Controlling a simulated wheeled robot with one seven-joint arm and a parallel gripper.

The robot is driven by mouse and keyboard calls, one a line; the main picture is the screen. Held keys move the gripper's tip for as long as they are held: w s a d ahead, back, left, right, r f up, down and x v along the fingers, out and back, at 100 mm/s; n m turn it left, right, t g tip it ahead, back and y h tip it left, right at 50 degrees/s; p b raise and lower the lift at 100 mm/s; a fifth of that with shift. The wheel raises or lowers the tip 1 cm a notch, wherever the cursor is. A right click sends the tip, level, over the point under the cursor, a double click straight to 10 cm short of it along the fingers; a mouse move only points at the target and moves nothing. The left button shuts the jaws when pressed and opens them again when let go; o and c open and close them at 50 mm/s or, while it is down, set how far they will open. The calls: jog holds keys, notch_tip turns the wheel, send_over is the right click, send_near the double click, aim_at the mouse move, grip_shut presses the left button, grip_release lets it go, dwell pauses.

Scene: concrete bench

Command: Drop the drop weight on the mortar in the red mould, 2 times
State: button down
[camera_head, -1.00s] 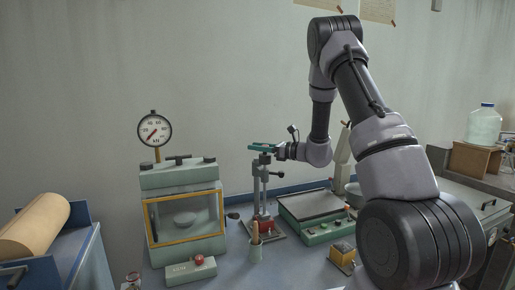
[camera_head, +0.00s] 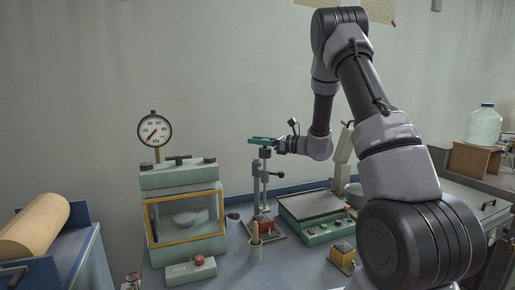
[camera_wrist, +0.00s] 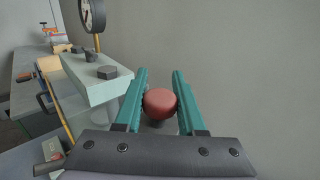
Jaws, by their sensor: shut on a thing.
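My gripper (camera_head: 262,141) is at the top of the drop stand (camera_head: 256,188). In the wrist view its teal fingers (camera_wrist: 159,100) are shut on the red knob (camera_wrist: 160,102) of the drop weight. The grey drop weight (camera_head: 265,153) hangs just under the fingers in the head view, at the top of the stand. The red mould (camera_head: 262,219) is at the foot of the stand, below the weight. The mortar inside it cannot be made out, and a cup of tools partly hides the base.
A press with a yellow-framed window (camera_head: 186,213) and a round dial (camera_head: 154,130) stands left of the stand. A cup with tools (camera_head: 256,251) stands in front. A yellow block (camera_head: 343,256) lies front right.

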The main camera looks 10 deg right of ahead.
notch_tip(320, 180, up, 5)
jog(key=shift+r, duration=0.1)
jog(key=shift+w, duration=0.1)
jog(key=c, duration=0.5)
grip_release()
jog(key=shift+d, duration=0.1)
jog(key=shift+s+d, duration=0.25)
jog(key=shift+s, duration=0.05)
jog(key=v, duration=1)
